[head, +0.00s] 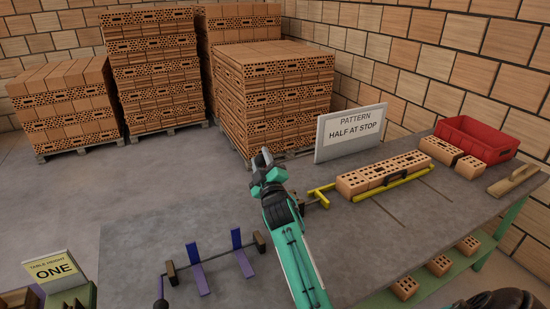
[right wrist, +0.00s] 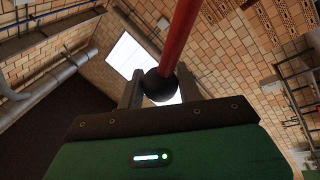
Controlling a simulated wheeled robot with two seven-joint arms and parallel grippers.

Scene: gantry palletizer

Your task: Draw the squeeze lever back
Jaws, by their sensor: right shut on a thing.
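My right gripper (head: 264,156) is at the left end of the yellow brick clamp (head: 320,196) in the head view. In the right wrist view its fingers (right wrist: 158,92) are shut on the black ball knob (right wrist: 159,86) of a red lever (right wrist: 182,35). In the head view the gripper and arm hide the knob and most of the lever. The yellow clamp lies along a row of several perforated bricks (head: 385,174) on the grey table. Its dark handle shows in front of the bricks. My left gripper is not in view.
A purple clamp (head: 240,252) lies on the near table. A sign reading "HALF AT STOP" (head: 350,132) stands behind the bricks. A red crate (head: 476,140), loose bricks (head: 440,150) and a wooden float (head: 513,181) are at the right. Brick pallets (head: 275,90) stand behind.

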